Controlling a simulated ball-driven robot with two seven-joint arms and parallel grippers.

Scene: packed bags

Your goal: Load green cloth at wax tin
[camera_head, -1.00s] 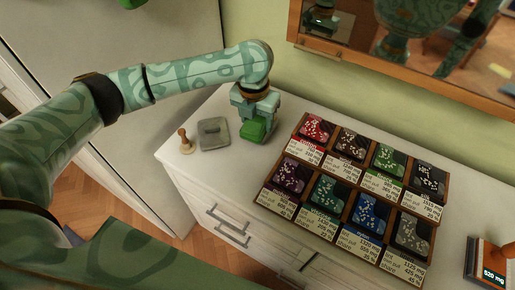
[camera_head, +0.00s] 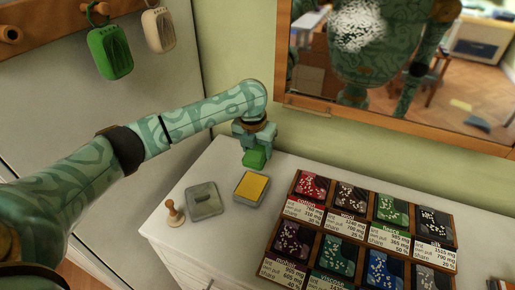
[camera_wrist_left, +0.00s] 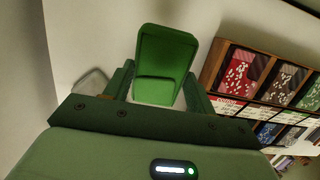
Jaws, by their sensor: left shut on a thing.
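My left gripper (camera_head: 254,148) is shut on a green cloth (camera_head: 255,159), which looks like a small padded block. The cloth also shows between the fingers in the left wrist view (camera_wrist_left: 165,62). The wax tin (camera_head: 251,190) is an open grey square tin with a yellow filling, standing on the white cabinet top. In the head view the gripper and cloth are just behind the tin, towards the wall, and apart from it. I cannot tell how high the cloth is above the top. My right gripper is not in view.
A grey square lid (camera_head: 203,199) and a wooden stamp-like piece (camera_head: 175,213) are left of the tin. A wooden rack (camera_head: 283,208) of labelled packets stands to the right. A green bag (camera_head: 110,53) and a beige bag (camera_head: 158,30) hang at upper left. A mirror is behind.

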